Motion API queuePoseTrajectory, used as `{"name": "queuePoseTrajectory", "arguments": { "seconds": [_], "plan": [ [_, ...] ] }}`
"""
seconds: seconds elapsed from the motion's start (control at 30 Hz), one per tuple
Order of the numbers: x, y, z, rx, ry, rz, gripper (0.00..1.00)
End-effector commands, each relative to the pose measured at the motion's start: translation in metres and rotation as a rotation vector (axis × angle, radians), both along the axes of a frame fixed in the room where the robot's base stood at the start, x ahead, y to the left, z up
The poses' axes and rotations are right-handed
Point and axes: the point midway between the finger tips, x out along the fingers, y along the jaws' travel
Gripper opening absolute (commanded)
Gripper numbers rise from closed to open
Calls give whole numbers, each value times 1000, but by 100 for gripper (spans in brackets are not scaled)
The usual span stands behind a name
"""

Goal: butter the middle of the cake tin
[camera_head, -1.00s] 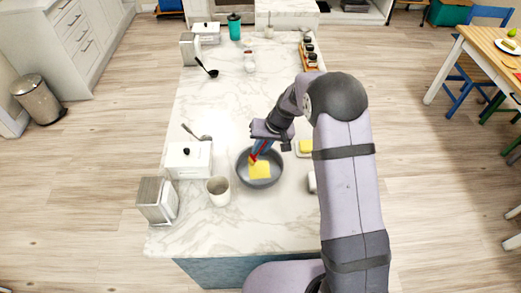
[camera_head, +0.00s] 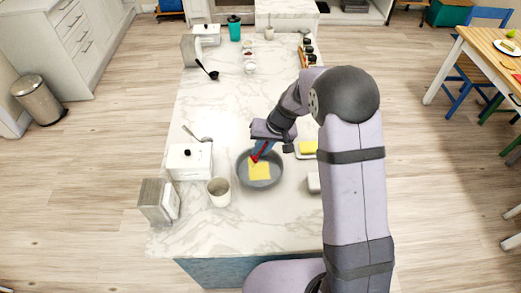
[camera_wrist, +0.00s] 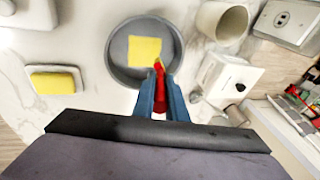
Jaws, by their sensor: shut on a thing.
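The cake tin (camera_head: 275,181) is a round grey tin on the marble counter, also seen in the wrist view (camera_wrist: 114,64). A flat yellow square patch (camera_head: 259,172) lies on its floor near the middle, also in the wrist view (camera_wrist: 144,50). My gripper (camera_head: 264,148) is over the tin's far side, its blue fingers (camera_wrist: 160,90) shut on a red tool (camera_wrist: 159,72). The tool's tip is close to the patch's edge; I cannot tell whether it touches. A block of butter (camera_head: 308,147) sits on a white dish right of the tin, partly hidden by my arm.
A white mug (camera_head: 219,192) and a lidded white box (camera_head: 189,161) stand left of the tin. A metal holder (camera_head: 157,200) is near the left edge. A white block (camera_head: 313,182) is right of the tin. The far middle counter is clear.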

Motion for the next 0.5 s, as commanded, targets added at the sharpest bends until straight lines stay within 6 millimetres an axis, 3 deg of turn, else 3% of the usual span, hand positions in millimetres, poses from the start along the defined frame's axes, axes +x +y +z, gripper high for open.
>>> {"name": "queuePoseTrajectory", "arguments": {
  "seconds": [0.3, 0.5],
  "plan": [
    [1, 0, 33, 0, -1, 1, 0],
    [1, 0, 44, 0, -1, 1, 0]
  ]
}}
